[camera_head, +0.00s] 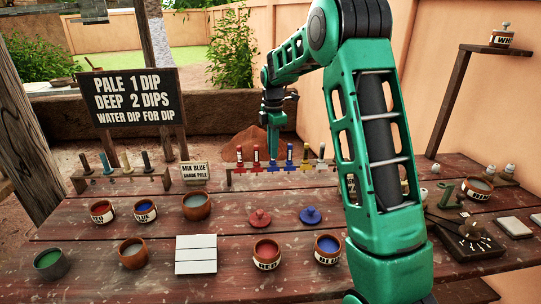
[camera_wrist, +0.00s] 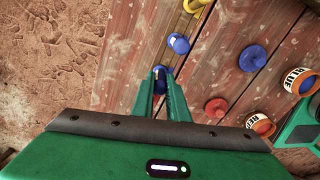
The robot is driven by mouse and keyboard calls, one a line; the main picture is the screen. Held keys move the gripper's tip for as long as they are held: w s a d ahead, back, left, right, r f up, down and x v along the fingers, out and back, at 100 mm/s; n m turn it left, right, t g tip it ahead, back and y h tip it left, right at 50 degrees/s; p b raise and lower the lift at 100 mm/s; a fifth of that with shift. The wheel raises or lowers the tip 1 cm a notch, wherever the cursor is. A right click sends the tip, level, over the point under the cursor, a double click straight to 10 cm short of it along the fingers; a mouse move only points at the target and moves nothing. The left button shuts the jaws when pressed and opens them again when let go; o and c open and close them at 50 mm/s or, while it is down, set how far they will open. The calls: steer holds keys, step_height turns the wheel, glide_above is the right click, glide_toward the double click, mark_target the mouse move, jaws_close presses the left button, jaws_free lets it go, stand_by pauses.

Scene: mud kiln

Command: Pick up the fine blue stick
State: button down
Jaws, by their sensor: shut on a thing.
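My gripper (camera_head: 273,150) points straight down over the stick rack (camera_head: 229,178) at the back of the table. In the wrist view its fingers (camera_wrist: 160,78) are closed around the top of a blue stick (camera_wrist: 160,71), which is mostly hidden between them. The held stick appears to be still at the rack; I cannot tell whether it is raised. A second blue stick (camera_head: 290,154) stands just right of the gripper, apart from it, and shows in the wrist view (camera_wrist: 179,43). A red stick (camera_head: 256,156) stands just left.
A yellow stick (camera_head: 306,154) and a white one (camera_head: 321,153) stand farther right in the rack. In front are a red lid (camera_head: 260,218), a blue lid (camera_head: 310,216), a red jar (camera_head: 267,256) and a blue jar (camera_head: 328,251). Another rack (camera_head: 110,182) is at left.

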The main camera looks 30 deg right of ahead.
step_height(320, 180, up, 10)
stand_by(0.5)
steer(key=shift+s, duration=0.1)
stand_by(0.4)
